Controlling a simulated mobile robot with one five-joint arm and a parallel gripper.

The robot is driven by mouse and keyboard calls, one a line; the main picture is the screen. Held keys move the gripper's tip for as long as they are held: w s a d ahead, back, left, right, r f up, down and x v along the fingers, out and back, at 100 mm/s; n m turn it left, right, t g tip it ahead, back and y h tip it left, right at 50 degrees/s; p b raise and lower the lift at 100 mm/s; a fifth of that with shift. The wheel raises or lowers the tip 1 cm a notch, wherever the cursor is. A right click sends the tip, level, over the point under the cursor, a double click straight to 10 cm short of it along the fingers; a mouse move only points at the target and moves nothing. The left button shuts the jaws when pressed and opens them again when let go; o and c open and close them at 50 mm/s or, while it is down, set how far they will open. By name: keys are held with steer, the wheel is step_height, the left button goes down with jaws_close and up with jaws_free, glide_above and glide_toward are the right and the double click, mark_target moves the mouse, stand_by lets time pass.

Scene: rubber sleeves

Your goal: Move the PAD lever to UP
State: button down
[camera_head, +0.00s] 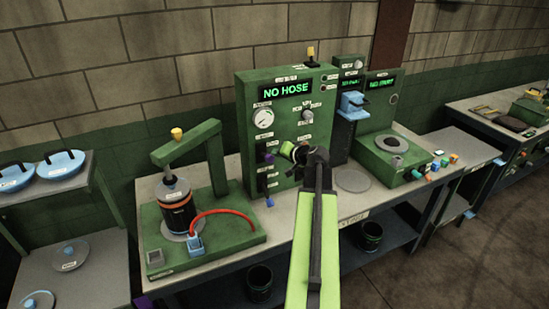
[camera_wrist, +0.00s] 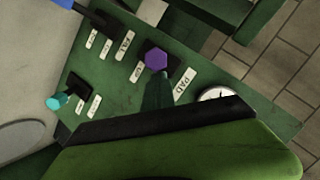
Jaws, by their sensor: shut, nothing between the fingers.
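The PAD lever shows a purple knob (camera_head: 269,158) low on the front of the tall green panel (camera_head: 246,100). In the wrist view the six-sided purple knob (camera_wrist: 156,60) is near the middle, beside a white PAD label (camera_wrist: 185,82). My gripper (camera_head: 291,151) is shut and empty, just right of the purple knob, close to the panel face. I cannot tell whether it touches the knob. The lever's shaft is mostly hidden, and I cannot tell its setting.
A blue lever (camera_head: 267,180) hangs below the purple knob. A teal knob (camera_wrist: 57,101) stands on the panel in the wrist view. A round gauge (camera_head: 262,125) is above. A press stand with a red hose (camera_head: 222,213) is on the left. The panel display reads NO HOSE.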

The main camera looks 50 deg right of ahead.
step_height(320, 180, down, 7)
steer(key=s+t+b, duration=0.1)
steer(key=t+b, duration=0.1)
steer(key=b, duration=0.7)
steer(key=shift+s+a+h, duration=0.25)
steer(key=shift+s+h, duration=0.05)
steer(key=shift+h, duration=0.1)
steer(key=shift+r, duration=0.1)
steer(key=s+f+b, duration=0.1)
steer(key=s, duration=1)
steer(key=shift+s, duration=0.3)
steer(key=shift+d, duration=0.1)
